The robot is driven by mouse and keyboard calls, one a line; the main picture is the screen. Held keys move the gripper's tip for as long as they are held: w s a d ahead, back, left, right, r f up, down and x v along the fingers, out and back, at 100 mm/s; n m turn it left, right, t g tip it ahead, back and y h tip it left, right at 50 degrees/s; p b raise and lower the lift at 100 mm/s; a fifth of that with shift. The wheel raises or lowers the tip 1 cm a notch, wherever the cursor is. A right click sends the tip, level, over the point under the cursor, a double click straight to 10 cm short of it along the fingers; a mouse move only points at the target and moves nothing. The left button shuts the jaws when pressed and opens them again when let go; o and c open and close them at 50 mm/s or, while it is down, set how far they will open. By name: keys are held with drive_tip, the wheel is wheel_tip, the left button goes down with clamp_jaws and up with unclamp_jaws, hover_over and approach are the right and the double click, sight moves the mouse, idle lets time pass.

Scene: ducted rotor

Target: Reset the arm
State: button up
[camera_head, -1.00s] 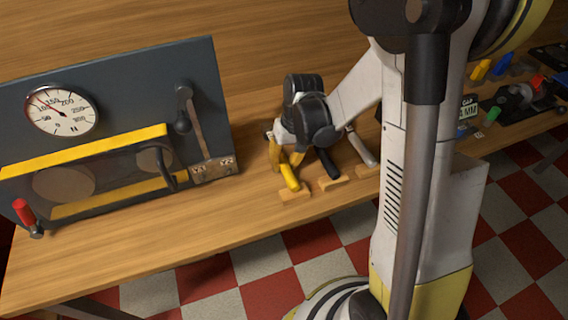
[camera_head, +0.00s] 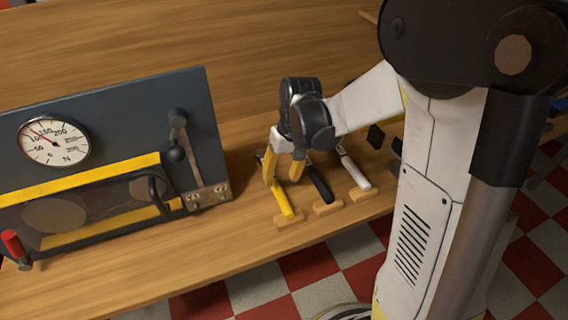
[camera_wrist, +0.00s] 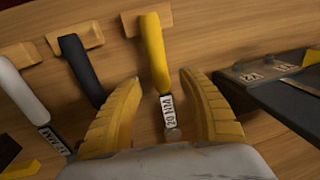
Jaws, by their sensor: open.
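My gripper (camera_head: 284,172) is open and empty above the wooden bench, at the row of handled tools. In the wrist view its two yellow fingers (camera_wrist: 162,88) stand apart, one on each side of the yellow-handled tool (camera_wrist: 154,55). That tool also shows in the head view (camera_head: 281,201), lying on a small wooden block. It has a white label and a round metal end near my palm. Whether the fingers touch it, I cannot tell. My arm reaches in from the right.
A black-handled tool (camera_head: 319,184) and a white-handled tool (camera_head: 354,171) lie to the right on wooden blocks. A dark panel (camera_head: 110,95) with a gauge (camera_head: 53,140), a lever (camera_head: 181,140) and a red handle (camera_head: 12,243) stands at left. The front bench strip is clear.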

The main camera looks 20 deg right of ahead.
wheel_tip(320, 180, up, 6)
drive_tip(key=d, duration=0.1)
drive_tip(key=s+a+r+t+h, duration=0.2)
drive_tip(key=s+r+t, duration=0.4)
drive_tip(key=s, duration=0.6)
drive_tip(key=shift+s+r+t, duration=0.25)
drive_tip(key=shift+r+t, duration=0.15)
drive_tip(key=shift+r, duration=0.2)
